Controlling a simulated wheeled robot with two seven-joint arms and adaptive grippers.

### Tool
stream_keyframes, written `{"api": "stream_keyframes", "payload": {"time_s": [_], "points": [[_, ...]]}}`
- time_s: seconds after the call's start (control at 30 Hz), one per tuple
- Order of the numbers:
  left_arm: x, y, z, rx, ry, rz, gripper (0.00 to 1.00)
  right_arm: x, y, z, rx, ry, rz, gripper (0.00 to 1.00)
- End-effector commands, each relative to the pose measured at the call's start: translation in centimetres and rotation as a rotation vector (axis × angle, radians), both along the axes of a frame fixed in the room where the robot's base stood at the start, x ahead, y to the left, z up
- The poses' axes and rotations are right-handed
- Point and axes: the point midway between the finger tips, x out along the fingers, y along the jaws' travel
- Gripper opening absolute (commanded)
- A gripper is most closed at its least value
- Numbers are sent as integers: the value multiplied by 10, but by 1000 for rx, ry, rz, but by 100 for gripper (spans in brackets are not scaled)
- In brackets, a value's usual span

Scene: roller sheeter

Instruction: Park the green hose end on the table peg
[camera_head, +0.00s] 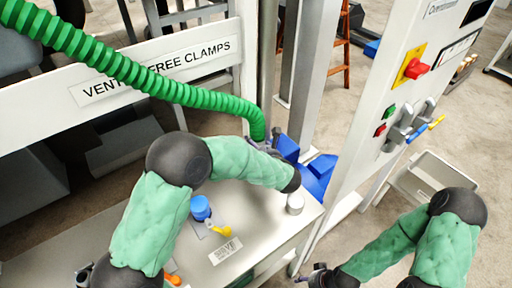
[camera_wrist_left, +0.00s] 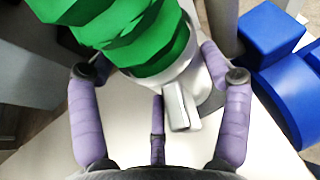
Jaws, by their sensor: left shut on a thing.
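The ribbed green hose (camera_head: 150,78) hangs in from the upper left and bends down to its end above the table's far side. My left gripper (camera_head: 262,146) is at that end. In the left wrist view the green hose end (camera_wrist_left: 140,35) with its grey metal cuff (camera_wrist_left: 208,75) lies between the purple fingers of my left gripper (camera_wrist_left: 160,110), which is shut on it.
The pale table (camera_head: 262,207) holds a blue capped item (camera_head: 200,208), a yellow item (camera_head: 222,231) and a label plate (camera_head: 226,250). Blue blocks (camera_head: 318,175) stand beyond its right end. A control panel (camera_head: 400,85) rises at the right, and a white rail (camera_head: 40,125) crosses behind.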

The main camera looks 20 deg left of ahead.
Motion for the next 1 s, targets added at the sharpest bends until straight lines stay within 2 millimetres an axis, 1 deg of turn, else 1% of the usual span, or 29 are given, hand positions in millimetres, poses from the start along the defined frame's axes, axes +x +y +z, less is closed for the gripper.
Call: {"api": "stream_keyframes", "payload": {"time_s": [0.23,0.63,1.0], "points": [[1,0,-4,0,-4,1,21,0,0,-5,0,0,0,58],[1,0,-5,0,-4,1,21,0,0,-5,0,0,0,58],[1,0,-9,0,-4,1,21,0,0,-8,0,0,0,58]]}}
